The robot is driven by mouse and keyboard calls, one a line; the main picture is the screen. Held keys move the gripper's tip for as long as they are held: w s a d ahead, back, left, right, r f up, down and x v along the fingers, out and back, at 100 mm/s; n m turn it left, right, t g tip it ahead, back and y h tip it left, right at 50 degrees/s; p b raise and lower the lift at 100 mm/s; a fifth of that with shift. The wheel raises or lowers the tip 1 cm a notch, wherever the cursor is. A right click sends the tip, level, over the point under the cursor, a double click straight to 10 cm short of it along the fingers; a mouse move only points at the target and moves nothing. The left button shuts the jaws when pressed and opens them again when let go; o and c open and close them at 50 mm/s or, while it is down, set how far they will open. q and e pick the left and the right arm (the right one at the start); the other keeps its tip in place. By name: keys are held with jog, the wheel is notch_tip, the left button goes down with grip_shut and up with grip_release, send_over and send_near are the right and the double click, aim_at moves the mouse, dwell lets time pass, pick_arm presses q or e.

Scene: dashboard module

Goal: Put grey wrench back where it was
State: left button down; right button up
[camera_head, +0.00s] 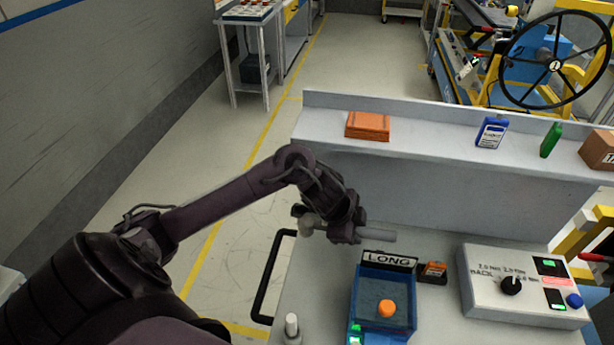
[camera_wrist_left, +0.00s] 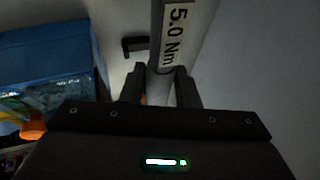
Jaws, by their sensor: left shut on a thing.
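My left gripper (camera_head: 346,236) is shut on the grey wrench (camera_head: 378,236), holding it roughly level above the workbench, left of and behind the blue "LONG" box. In the left wrist view my left gripper (camera_wrist_left: 160,88) has its two fingers on either side of the wrench (camera_wrist_left: 172,40), whose label reads "5.0 Nm". Part of the wrench is hidden behind the gripper in the head view. My right gripper is not in view.
The blue bin (camera_head: 361,310) labelled LONG has an orange knob-like thing in it. A grey control box (camera_head: 480,290) stands right of it. A raised shelf (camera_head: 440,145) at the back holds an orange box (camera_head: 368,126). A black handle (camera_head: 268,280) is at the bench's left edge.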

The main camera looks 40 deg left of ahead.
pick_arm(q)
send_over(356, 259)
jog(key=s+a, duration=0.1)
jog(key=s, duration=0.1)
jog(key=f, duration=0.9)
jog(key=shift+s+f, duration=0.2)
jog(key=shift+f, duration=0.05)
jog(key=shift+w+f, duration=0.1)
jog(key=shift+f, duration=0.35)
jog(key=c, duration=1.1)
grip_release()
jog(key=shift+a+r, duration=0.1)
jog(key=shift+r, duration=0.25)
jog(key=v, duration=1.1)
jog(key=shift+s+r, duration=0.2)
jog(key=shift+s, duration=0.15)
